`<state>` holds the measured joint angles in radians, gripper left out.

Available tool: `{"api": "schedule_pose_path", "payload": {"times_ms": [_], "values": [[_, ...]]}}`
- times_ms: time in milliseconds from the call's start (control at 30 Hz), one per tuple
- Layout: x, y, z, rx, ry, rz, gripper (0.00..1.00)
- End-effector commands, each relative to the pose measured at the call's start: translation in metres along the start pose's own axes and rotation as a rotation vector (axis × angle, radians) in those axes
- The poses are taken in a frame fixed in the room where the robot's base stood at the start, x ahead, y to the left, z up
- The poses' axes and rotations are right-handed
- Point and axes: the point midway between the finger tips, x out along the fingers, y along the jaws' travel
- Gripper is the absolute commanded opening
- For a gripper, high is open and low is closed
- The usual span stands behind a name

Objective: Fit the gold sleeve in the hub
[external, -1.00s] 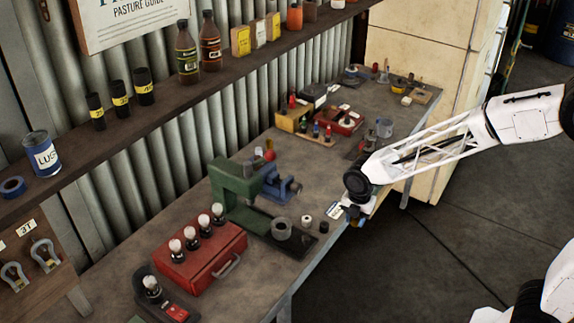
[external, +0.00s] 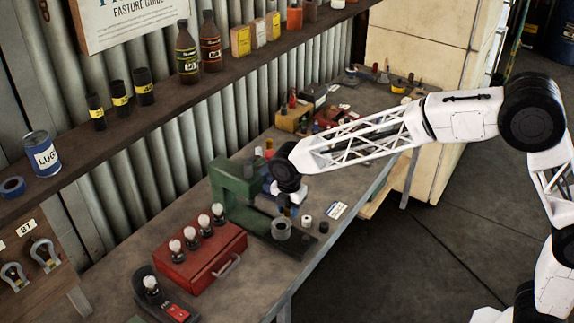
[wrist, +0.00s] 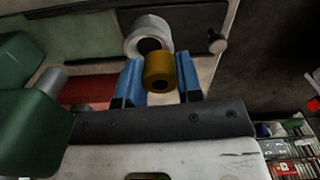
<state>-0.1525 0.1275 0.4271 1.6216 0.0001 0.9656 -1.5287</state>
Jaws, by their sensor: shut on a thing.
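The gold sleeve (wrist: 159,73) is between the two blue fingers of my gripper (wrist: 160,80), which is shut on it. I cannot make out the sleeve there, nor whether sleeve and hub touch.
A green press (external: 232,182) stands close to the left of my gripper. A red box with bulbs (external: 205,262) is at the front left.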

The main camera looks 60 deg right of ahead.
Motion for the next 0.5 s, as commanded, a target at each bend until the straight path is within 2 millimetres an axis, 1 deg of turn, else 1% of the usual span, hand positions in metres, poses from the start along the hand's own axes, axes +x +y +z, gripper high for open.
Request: {"api": "schedule_pose_path", "payload": {"times_ms": [33,100,200,500], "values": [[-0.001,0.006,-0.005,-0.002,0.0,0.001,0.08],[-0.003,0.012,-0.011,-0.002,0.0,0.0,0.08],[-0.004,0.017,-0.015,-0.001,0.0,-0.001,0.08],[-0.005,0.018,-0.015,0.0,0.0,0.0,0.08]]}}
